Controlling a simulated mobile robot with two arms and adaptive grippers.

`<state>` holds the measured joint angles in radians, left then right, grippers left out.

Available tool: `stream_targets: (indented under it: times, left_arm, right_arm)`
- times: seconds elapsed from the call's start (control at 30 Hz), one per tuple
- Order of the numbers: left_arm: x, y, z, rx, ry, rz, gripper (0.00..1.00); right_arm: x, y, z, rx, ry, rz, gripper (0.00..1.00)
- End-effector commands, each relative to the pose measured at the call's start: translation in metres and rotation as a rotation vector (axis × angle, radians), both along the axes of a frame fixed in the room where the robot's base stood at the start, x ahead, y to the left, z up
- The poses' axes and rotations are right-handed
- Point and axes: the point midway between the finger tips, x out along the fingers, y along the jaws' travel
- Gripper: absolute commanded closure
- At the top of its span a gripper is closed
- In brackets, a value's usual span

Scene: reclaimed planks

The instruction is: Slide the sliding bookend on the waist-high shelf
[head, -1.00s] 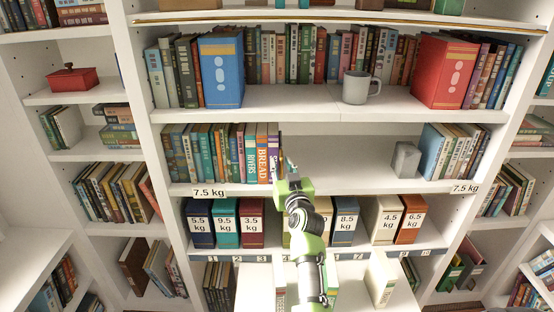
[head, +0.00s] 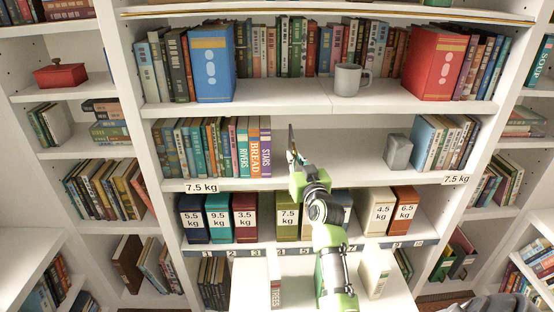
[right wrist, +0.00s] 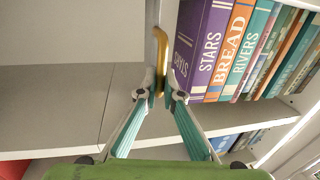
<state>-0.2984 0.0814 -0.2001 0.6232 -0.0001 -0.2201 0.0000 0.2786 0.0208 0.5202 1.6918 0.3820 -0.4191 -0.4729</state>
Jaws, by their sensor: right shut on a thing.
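The sliding bookend (head: 291,138) is a thin upright plate on the waist-high shelf (head: 340,165), seen nearly edge-on. In the right wrist view its brass handle (right wrist: 161,50) is a curved golden strip. My right gripper (head: 296,160) is shut on this handle; in the right wrist view its fingertips (right wrist: 158,90) meet at the handle's lower end. The bookend stands right of the purple STARS book (head: 265,148), with a narrow gap between them. The plate's far part is mostly hidden. My left gripper is not in view.
A grey block (head: 397,152) stands farther right on the same shelf, against a right-hand book row (head: 440,145). The shelf between bookend and block is bare. Labelled weight boxes (head: 244,218) stand one shelf below. A grey mug (head: 350,80) stands on the shelf above.

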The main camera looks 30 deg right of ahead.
Motion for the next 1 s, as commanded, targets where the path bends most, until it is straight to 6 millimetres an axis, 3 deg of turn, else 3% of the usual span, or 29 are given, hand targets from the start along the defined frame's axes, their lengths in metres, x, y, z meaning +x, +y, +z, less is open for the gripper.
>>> stream_targets:
  times: [0.1, 0.33, 0.73, 0.8, 1.0]
  left_arm:
    - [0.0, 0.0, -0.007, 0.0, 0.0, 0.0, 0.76]
    - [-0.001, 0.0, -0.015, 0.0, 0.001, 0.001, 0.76]
    - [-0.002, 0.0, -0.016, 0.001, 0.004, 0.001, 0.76]
    - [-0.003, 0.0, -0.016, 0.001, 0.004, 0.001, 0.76]
    - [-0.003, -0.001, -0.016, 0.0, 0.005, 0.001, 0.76]
  right_arm:
    - [-0.017, -0.029, -0.003, -0.01, 0.005, -0.004, 1.0]
    - [-0.037, -0.061, -0.002, -0.004, 0.003, -0.002, 1.0]
    - [-0.04, -0.066, 0.001, 0.001, 0.002, 0.0, 1.0]
    - [-0.04, -0.066, 0.001, 0.0, 0.001, 0.0, 0.78]
    - [-0.04, -0.065, 0.001, 0.0, 0.001, 0.001, 0.76]
